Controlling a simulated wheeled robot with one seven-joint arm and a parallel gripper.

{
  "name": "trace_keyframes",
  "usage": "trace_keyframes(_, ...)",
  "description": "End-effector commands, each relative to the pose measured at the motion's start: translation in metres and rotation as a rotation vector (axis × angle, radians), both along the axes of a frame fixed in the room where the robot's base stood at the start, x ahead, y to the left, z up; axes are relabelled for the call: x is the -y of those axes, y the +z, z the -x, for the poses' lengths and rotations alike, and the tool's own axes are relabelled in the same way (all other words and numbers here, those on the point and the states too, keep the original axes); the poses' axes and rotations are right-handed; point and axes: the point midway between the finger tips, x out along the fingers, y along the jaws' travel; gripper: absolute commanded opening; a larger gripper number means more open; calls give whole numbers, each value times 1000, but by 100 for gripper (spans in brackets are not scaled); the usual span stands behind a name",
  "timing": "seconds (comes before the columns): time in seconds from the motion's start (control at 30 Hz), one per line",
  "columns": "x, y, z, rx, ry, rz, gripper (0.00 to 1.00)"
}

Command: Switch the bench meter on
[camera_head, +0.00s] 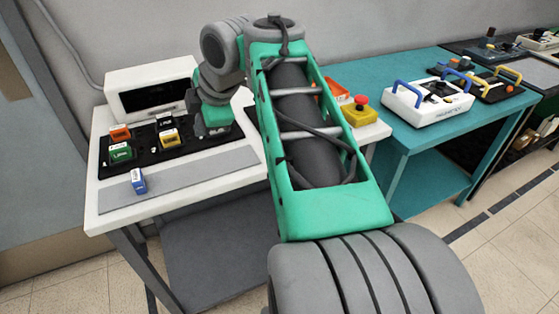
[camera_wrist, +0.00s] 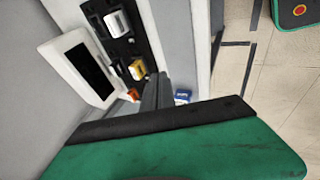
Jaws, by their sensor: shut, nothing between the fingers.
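A white box with a dark, blank screen, which looks like the bench meter (camera_head: 150,92), stands at the back of the white bench, against the wall. It also shows tilted at the left in the wrist view (camera_wrist: 88,68). Its right edge is close to my arm in the head view, and I cannot make out its switch. My gripper (camera_head: 214,122) is shut and empty, above the right part of the black tray, to the right of the meter. Its green body with a black edge fills the bottom of the wrist view (camera_wrist: 170,140); the fingertips are not clear.
The black tray (camera_head: 140,165) holds several coloured blocks. A blue block (camera_head: 138,181) is on the grey strip (camera_head: 195,170) in front. A red button on a yellow box (camera_head: 359,110) is at the bench's right. A teal table (camera_head: 410,140) with a white handled device (camera_head: 428,105) stands beyond.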

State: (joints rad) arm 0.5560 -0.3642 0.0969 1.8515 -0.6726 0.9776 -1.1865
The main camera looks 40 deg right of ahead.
Motion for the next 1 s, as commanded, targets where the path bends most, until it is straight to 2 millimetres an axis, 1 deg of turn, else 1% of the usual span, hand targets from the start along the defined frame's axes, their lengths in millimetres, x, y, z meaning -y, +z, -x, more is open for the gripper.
trace_keyframes(0.03, 37, -30, -4, 48, 155, 144, 0)
trace_keyframes(0.07, 56, -30, -3, 71, 269, 245, 0)
trace_keyframes(0.1, 81, -30, 1, 91, 416, 383, 0)
trace_keyframes(0.13, 99, -32, 7, 96, 524, 485, 0)
trace_keyframes(0.2, 135, -35, 24, 84, 754, 708, 0)
trace_keyframes(0.3, 173, -39, 51, 32, 1012, 943, 0)
trace_keyframes(0.33, 180, -39, 58, 16, 1071, 991, 0)
trace_keyframes(0.4, 191, -39, 69, -13, 1167, 1068, 0)
trace_keyframes(0.47, 195, -36, 73, -25, 1212, 1100, 0)
trace_keyframes(0.6, 194, -32, 74, -28, 1228, 1109, 0)
trace_keyframes(0.77, 194, -32, 74, -27, 1226, 1108, 0)
trace_keyframes(0.87, 195, -39, 70, -26, 1227, 1106, 0)
trace_keyframes(1.0, 198, -61, 57, -24, 1227, 1105, 0)
